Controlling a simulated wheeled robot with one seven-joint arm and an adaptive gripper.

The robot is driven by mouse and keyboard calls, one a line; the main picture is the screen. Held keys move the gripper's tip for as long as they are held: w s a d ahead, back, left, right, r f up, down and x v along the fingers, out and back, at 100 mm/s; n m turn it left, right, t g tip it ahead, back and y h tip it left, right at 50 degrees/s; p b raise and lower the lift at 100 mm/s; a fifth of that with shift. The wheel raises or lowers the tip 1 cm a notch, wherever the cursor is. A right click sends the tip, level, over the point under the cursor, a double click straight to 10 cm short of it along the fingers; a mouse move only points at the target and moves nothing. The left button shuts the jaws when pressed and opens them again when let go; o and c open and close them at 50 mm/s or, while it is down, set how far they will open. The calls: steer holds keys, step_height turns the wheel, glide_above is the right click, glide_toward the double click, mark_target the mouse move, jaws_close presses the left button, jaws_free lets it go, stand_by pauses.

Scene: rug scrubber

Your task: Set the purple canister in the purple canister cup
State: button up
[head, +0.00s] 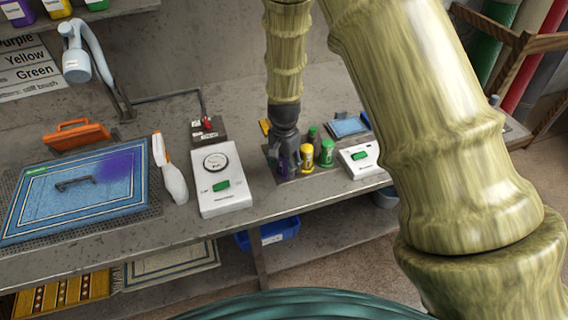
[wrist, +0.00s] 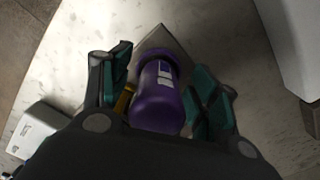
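The purple canister (wrist: 157,108) has a pale label and lies between the two fingers of my gripper (wrist: 160,88) in the wrist view. The fingers are spread, with small gaps visible on both sides of it. In the head view the purple canister (head: 283,163) shows only in part below my gripper (head: 281,150), beside a yellow canister (head: 308,158) and a green-topped one (head: 327,154). I cannot make out the purple canister cup in either view.
A white device with a dial (head: 221,180) stands left of the canisters, and a white box with a green button (head: 360,159) stands right.

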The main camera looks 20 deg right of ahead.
steer(key=shift+r, duration=0.1)
step_height(320, 180, up, 12)
steer(key=shift+f, duration=0.1)
stand_by(0.7)
steer(key=shift+p, duration=0.35)
